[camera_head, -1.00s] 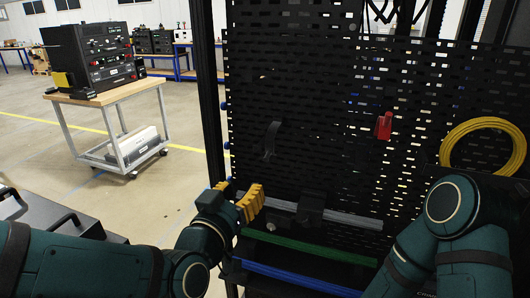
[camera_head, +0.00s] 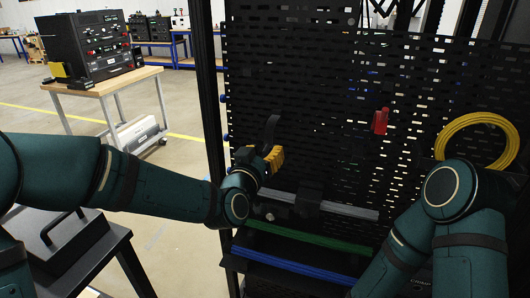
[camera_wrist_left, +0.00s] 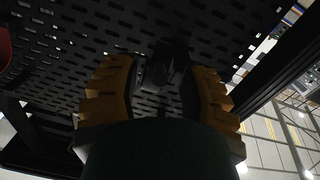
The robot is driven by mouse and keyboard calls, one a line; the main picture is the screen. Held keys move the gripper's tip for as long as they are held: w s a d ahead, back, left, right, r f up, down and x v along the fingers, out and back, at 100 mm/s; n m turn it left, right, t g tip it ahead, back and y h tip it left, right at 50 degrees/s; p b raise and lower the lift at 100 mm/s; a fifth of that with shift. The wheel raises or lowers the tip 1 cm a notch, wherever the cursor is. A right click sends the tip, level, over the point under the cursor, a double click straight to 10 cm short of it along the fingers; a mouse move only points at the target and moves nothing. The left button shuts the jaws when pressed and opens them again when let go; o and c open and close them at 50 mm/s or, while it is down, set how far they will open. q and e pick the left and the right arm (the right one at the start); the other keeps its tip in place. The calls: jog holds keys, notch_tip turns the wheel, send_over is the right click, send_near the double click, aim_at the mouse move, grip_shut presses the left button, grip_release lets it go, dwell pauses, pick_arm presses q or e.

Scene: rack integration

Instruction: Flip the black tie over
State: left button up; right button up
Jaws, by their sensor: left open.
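The black tie (camera_head: 271,131) is a dark curved strip on the black perforated panel (camera_head: 300,100), in the head view. My left gripper (camera_head: 273,160), with yellow fingers, is just below it and close to the panel. In the left wrist view the yellow fingers (camera_wrist_left: 160,95) are spread apart, with a dark piece (camera_wrist_left: 167,65) between and beyond them that looks like the tie. I cannot tell whether the fingers touch it. My right arm is at the right of the head view, but its gripper is out of view.
A red clip (camera_head: 381,121) is on the panel to the right, with a yellow cable coil (camera_head: 478,136) farther right. Grey (camera_head: 340,210), green (camera_head: 300,237) and blue (camera_head: 290,264) cable bundles run below the gripper. A black rack post (camera_head: 208,100) stands left of the panel.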

pick_arm(q)
jog(key=shift+w+d, duration=0.1)
jog(key=shift+w, duration=0.15)
grip_shut()
